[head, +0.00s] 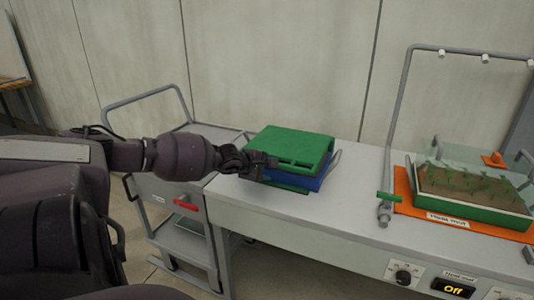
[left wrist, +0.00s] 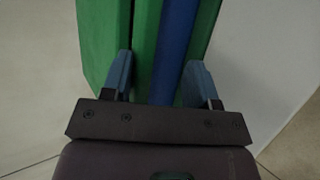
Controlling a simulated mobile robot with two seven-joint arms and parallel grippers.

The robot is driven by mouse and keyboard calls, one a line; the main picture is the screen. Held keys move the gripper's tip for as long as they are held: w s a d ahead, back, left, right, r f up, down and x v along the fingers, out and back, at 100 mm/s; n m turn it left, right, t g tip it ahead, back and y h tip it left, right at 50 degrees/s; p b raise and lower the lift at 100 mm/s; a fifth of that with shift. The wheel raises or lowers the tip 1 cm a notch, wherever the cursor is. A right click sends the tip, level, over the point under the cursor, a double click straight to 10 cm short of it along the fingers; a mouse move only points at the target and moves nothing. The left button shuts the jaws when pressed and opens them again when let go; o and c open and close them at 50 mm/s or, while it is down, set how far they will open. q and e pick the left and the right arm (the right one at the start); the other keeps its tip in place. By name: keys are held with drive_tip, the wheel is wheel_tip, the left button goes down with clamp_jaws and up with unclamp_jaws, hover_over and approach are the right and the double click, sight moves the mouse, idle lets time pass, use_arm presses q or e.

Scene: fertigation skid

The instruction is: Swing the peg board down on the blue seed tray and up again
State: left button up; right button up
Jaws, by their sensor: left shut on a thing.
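The peg board (head: 292,145) appears to be the green slab with slots along its front edge, lying flat over the blue seed tray (head: 312,184) on the bench. A green layer (head: 291,189) shows below the blue. In the left wrist view the green slab (left wrist: 103,40) and the blue tray edge (left wrist: 173,40) lie side by side between and around my fingers. My left gripper (head: 268,165) is shut at the stack's front left corner; it also shows in the left wrist view (left wrist: 158,85). The exact contact of its fingertips is hidden. My right gripper is out of view.
A grey handle (head: 334,163) sticks out right of the stack. Further right, a planted tray (head: 474,189) stands on an orange mat (head: 404,188) beside a grey pipe frame (head: 402,110). A grey cart (head: 182,222) stands left of the bench. Bench between stack and frame is clear.

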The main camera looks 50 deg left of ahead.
use_arm(q)
drive_tip(key=shift+s+f, duration=0.25)
drive_tip(key=shift+f, duration=0.3)
drive_tip(key=shift+s+r+p, duration=0.35)
drive_tip(key=shift+r+p, duration=0.05)
drive_tip(key=shift+p, duration=0.05)
drive_tip(key=p+v, duration=0.4)
drive_tip(key=v, duration=0.6)
drive_tip(key=shift+w+r, duration=0.3)
drive_tip(key=shift+r, duration=0.1)
